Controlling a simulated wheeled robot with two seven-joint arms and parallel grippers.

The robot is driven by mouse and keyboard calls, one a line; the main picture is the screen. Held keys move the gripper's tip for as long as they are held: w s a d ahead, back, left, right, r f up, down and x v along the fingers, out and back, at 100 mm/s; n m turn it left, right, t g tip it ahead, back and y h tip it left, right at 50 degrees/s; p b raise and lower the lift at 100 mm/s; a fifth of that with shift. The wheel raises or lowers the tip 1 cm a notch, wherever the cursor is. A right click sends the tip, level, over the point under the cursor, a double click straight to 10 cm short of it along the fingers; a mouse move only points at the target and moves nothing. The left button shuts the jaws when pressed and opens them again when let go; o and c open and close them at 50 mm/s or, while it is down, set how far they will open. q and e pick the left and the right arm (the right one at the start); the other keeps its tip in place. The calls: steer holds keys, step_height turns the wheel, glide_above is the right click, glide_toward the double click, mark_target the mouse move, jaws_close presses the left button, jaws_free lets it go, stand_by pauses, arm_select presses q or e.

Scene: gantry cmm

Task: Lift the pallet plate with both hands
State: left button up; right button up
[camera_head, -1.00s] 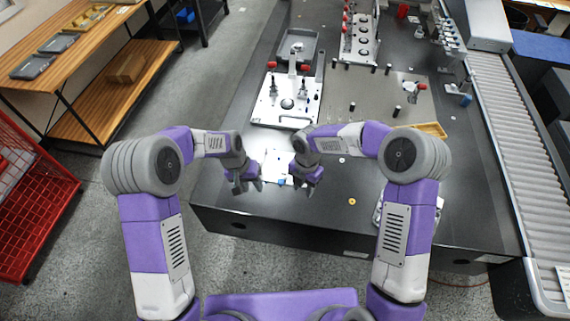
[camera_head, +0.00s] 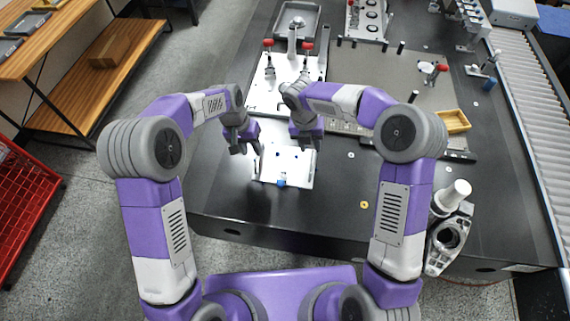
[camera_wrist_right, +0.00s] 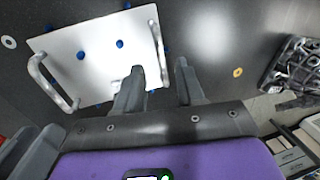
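The pallet plate (camera_head: 285,168) is a flat white plate with small blue studs, lying on the dark table in front of me. The right wrist view shows the plate (camera_wrist_right: 95,60) with a bar handle on its left edge (camera_wrist_right: 48,82) and another on its right edge (camera_wrist_right: 157,45). My left gripper (camera_head: 245,150) is open and empty, above the plate's left edge. My right gripper (camera_head: 308,148) is above its right edge. In the right wrist view my right gripper (camera_wrist_right: 160,80) is open, with the right handle ahead of the gap between its fingers. Neither gripper visibly touches a handle.
A white fixture plate with red-knobbed clamps (camera_head: 270,82) stands behind the pallet plate. A yellow tray (camera_head: 453,121) lies at right. Bare dark table (camera_head: 345,190) lies right of the plate.

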mark_target(313, 156)
arm_select(q)
steer(key=shift+r, duration=0.1)
arm_select(e)
steer(key=shift+r, duration=0.1)
